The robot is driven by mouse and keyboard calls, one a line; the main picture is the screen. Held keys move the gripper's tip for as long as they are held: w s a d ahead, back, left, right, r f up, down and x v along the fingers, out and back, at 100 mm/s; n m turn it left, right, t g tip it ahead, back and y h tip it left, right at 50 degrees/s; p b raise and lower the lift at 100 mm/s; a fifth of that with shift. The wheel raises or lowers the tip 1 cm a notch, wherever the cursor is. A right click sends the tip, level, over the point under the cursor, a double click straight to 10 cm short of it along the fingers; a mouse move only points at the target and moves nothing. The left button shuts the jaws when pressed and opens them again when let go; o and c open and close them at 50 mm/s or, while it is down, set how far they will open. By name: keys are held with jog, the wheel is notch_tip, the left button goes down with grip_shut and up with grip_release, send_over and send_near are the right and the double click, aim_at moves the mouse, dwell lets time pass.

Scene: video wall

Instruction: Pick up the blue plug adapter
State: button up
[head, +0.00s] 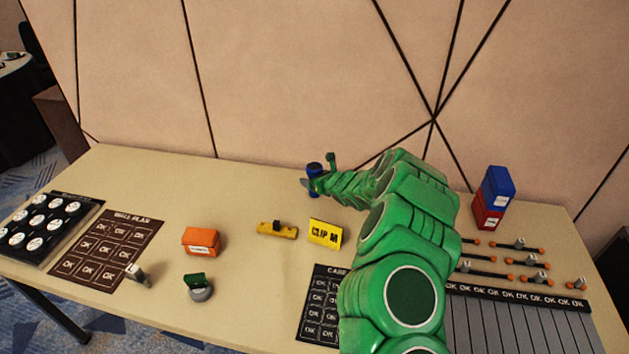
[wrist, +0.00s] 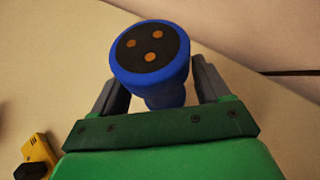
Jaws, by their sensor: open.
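The blue plug adapter (wrist: 150,88) is a blue round body with a black face and copper-coloured dots. In the wrist view it sits between the two dark fingers of my gripper (wrist: 155,90), with a small gap showing beside at least one finger. In the head view the adapter (head: 314,170) stands near the back edge of the table, left of centre. My green arm reaches to it, and my gripper (head: 312,184) is open at the adapter and partly covers its lower part. Whether the fingers touch the adapter is unclear.
A yellow card (head: 325,233) and a yellow level-like block (head: 277,230) lie in front. An orange box (head: 202,241) stands further left. Stacked blue (head: 497,184) and red (head: 488,212) boxes stand at the right. The wall (head: 290,80) rises close behind the adapter.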

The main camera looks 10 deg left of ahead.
aim_at(312, 167)
jog(key=shift+w+a+f, duration=0.1)
jog(key=shift+w+a, duration=0.05)
jog(key=c, duration=1.1)
jog(key=shift+c, duration=0.2)
jog(key=shift+r, duration=0.7)
jog(key=r, duration=0.1)
jog(key=s+r, duration=0.1)
jog(key=r, duration=0.1)
jog(key=s+d+r, duration=0.1)
jog(key=r, duration=0.1)
jog(key=shift+s, duration=0.15)
jog(key=s+d+r, duration=0.4)
jog(key=s+r, duration=0.2)
jog(key=s, duration=0.4)
jog(key=shift+s+d+r, duration=0.15)
jog(key=shift+s+r, duration=0.1)
jog(key=shift+s, duration=0.1)
